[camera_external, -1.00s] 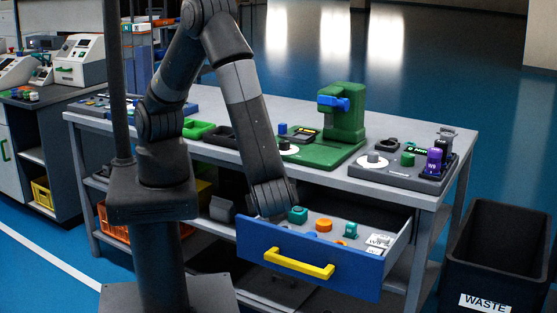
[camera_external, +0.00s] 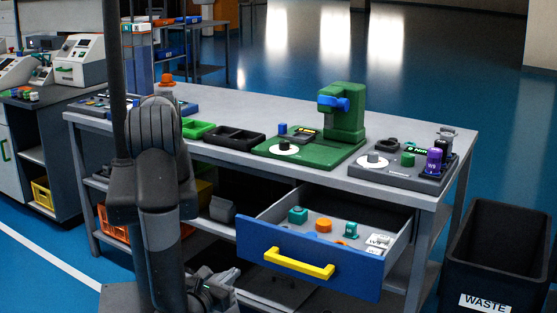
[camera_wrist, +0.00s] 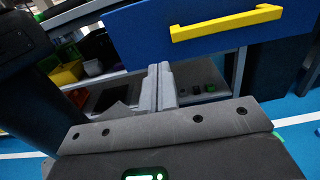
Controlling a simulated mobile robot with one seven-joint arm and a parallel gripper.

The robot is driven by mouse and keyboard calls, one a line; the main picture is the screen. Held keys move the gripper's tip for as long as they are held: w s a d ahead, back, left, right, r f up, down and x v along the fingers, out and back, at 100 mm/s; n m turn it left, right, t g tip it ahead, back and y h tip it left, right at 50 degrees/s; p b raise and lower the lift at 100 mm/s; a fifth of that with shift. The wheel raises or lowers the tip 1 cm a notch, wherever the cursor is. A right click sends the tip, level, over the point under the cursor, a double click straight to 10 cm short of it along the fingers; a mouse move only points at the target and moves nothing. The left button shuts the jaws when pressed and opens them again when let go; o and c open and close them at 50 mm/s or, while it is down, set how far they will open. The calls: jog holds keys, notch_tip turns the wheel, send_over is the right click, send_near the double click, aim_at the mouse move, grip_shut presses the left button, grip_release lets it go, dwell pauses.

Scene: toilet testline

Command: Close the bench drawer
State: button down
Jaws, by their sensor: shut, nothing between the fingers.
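The bench drawer (camera_external: 263,240) is pulled out from under the grey bench top, with a blue front and a yellow handle (camera_external: 299,263). It holds a teal block, an orange round part, another teal part and white labelled pieces. My gripper (camera_external: 228,276) is low, left of the drawer front and apart from the handle. In the wrist view its two grey fingers (camera_wrist: 160,72) are shut together and empty. There, the blue drawer front (camera_wrist: 140,30) spans the top, with the yellow handle (camera_wrist: 228,22) to the upper right.
The bench top (camera_external: 232,92) carries a green press (camera_external: 345,120), dark and green trays, and a fixture board at right. A black waste bin (camera_external: 495,255) stands right of the bench. Below the drawer is a lower shelf. Blue floor is open in front.

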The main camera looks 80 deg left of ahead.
jog(key=x, duration=1.3)
send_near(313, 220)
jog(key=w+a+r, duration=0.1)
jog(key=w+a, duration=0.1)
jog(key=w+a+r, duration=0.2)
jog(key=w+a, duration=0.1)
jog(key=w+a+r, duration=0.2)
jog(key=shift+w+a, duration=0.2)
jog(key=shift+a, duration=0.05)
jog(key=shift+f, duration=0.1)
jog(key=shift+d, duration=0.1)
jog(key=v, duration=1.4)
jog(key=shift+s+d, duration=0.25)
jog(key=shift+s, duration=0.05)
